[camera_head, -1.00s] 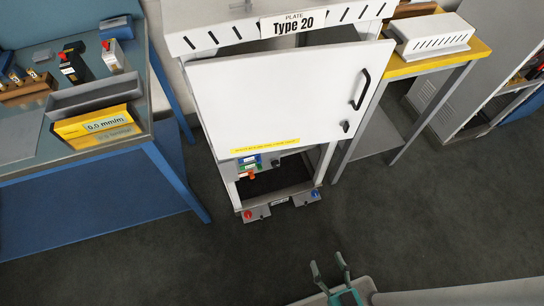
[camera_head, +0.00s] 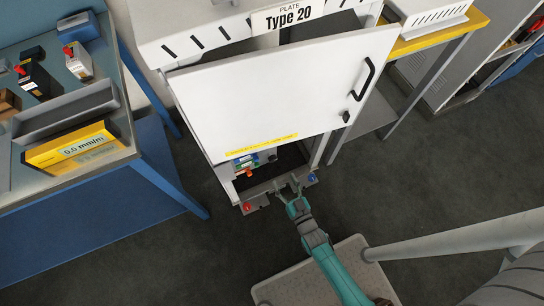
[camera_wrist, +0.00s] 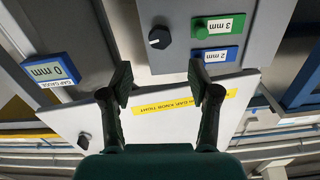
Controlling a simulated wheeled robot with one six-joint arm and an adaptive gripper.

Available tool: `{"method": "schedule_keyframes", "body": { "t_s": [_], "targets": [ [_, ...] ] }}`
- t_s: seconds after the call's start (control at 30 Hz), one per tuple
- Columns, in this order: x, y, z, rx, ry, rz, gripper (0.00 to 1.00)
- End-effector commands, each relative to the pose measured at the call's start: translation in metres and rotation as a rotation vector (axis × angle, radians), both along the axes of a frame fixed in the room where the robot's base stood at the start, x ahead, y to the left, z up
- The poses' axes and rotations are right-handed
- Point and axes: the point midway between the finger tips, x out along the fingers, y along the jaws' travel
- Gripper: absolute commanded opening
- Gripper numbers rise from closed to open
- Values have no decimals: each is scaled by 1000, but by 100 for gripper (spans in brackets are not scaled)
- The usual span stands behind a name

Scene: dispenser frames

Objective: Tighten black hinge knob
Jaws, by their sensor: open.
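A black round knob (camera_wrist: 159,37) sits on a grey panel in the wrist view, left of the green and blue labels. Another black knob (camera_wrist: 83,141) is on the white door at lower left. In the head view, a small dark knob (camera_head: 272,158) shows on the panel under the door's lower edge, and a black knob (camera_head: 347,117) sits below the door handle. My gripper (camera_head: 288,189) is open and empty in front of the frame's base. In the wrist view its fingers (camera_wrist: 165,90) are spread below the panel knob and apart from it.
The white door (camera_head: 290,95) with a black handle (camera_head: 363,80) hangs above my gripper. A green knob with a 3 mm label (camera_wrist: 218,27), a 2 mm label (camera_wrist: 214,55) and a 0 mm gauge (camera_wrist: 48,70) are nearby.

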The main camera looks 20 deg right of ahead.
Motion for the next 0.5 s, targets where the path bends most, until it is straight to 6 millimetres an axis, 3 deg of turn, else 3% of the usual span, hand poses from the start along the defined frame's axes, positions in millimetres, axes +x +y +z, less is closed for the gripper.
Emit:
{"method": "schedule_keyframes", "body": {
  "t_s": [0.5],
  "targets": [
    [83,0,1,0,-1,-1,61]
  ]
}}
